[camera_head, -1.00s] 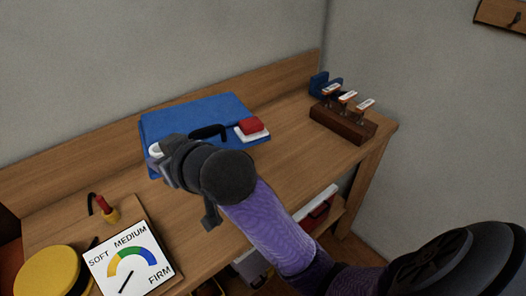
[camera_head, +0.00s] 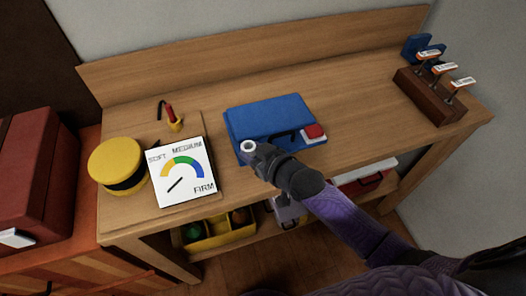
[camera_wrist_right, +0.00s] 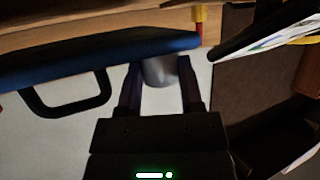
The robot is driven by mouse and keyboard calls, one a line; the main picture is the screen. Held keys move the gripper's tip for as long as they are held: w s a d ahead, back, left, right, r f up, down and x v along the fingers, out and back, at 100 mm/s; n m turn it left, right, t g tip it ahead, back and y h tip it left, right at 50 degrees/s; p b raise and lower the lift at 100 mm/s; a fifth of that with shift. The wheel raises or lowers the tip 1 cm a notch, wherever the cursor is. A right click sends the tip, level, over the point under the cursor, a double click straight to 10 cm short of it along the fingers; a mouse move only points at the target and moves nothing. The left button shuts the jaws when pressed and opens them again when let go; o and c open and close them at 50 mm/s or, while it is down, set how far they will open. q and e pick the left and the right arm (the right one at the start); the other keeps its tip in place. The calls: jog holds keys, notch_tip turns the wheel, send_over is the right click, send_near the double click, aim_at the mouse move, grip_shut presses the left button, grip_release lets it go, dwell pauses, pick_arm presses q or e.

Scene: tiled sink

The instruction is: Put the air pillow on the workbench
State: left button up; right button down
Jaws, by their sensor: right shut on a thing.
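The air pillow, which I take to be the flat blue pad (camera_head: 268,117), is at the middle of the workbench (camera_head: 365,92). It has a black handle and a red and white block at its right front. My right gripper (camera_wrist_right: 160,85) is shut on a pale cylinder (camera_wrist_right: 158,71) at the pad's left front corner. The cylinder seems to be part of the pad. The wrist view shows the blue pad (camera_wrist_right: 95,55) edge-on, beside the fingers. I cannot tell whether the pad rests on the bench or is just above it. My left gripper is not in view.
A white gauge card (camera_head: 183,195) marked soft, medium and firm stands left of the pad. A yellow round object (camera_head: 115,160) and a red-yellow tool (camera_head: 173,118) are nearby. A wooden block with upright labels (camera_head: 430,95) stands at the right end. Bench space between pad and block is clear.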

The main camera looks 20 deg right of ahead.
notch_tip(320, 180, down, 3)
jog(key=shift+f+b, duration=0.15)
jog(key=shift+b, duration=0.6)
jog(key=shift+f, duration=0.2)
jog(key=shift+r, duration=0.15)
jog(key=shift+c, duration=1.2)
grip_release()
